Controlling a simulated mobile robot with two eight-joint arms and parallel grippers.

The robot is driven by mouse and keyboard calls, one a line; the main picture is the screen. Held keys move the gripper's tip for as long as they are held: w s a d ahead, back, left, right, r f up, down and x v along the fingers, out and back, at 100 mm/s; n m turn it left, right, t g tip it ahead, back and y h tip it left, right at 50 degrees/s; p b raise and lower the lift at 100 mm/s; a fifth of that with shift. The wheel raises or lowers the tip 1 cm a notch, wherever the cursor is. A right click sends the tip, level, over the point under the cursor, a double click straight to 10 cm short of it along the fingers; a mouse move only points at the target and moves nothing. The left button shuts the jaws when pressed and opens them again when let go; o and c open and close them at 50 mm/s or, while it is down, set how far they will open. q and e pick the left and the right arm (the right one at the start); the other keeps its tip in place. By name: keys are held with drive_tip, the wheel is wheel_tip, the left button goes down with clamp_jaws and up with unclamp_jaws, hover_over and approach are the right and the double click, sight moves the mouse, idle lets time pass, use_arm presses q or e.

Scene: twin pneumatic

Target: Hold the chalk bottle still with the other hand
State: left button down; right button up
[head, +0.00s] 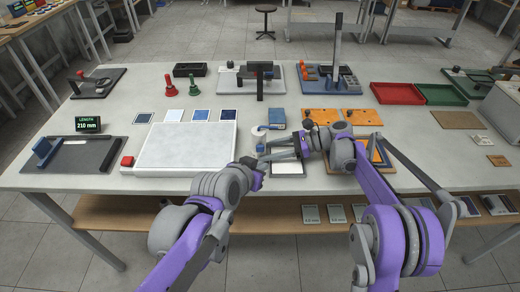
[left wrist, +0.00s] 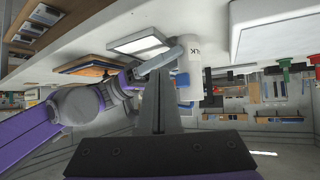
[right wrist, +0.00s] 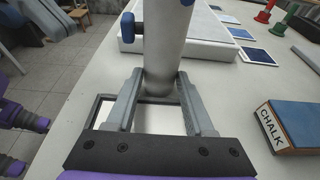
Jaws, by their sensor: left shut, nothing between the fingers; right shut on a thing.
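The chalk bottle (left wrist: 190,75) is a pale cylinder with dark lettering, partly readable in the left wrist view. It also shows in the head view (head: 258,131), just right of the large white block. My right gripper (right wrist: 160,85) is shut on it, one finger on each side near the lower end of the cylinder in the right wrist view. In the head view this gripper (head: 267,150) reaches in from the right. My left gripper (head: 260,168) is shut and empty, nearer the front edge and apart from the bottle. Its fingers (left wrist: 159,75) show together in the left wrist view.
A blue-topped box marked CHALK (right wrist: 296,124) stands beside the bottle. The large white block (head: 185,146) lies to the left. A white framed panel (head: 288,169) lies just in front, and orange boards (head: 320,115) lie to the right.

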use_arm(q)
drive_tip(key=shift+s+d, duration=0.1)
drive_tip(key=shift+s, duration=0.9)
use_arm(e)
drive_tip(key=o, duration=1)
drive_tip(key=shift+o, duration=0.2)
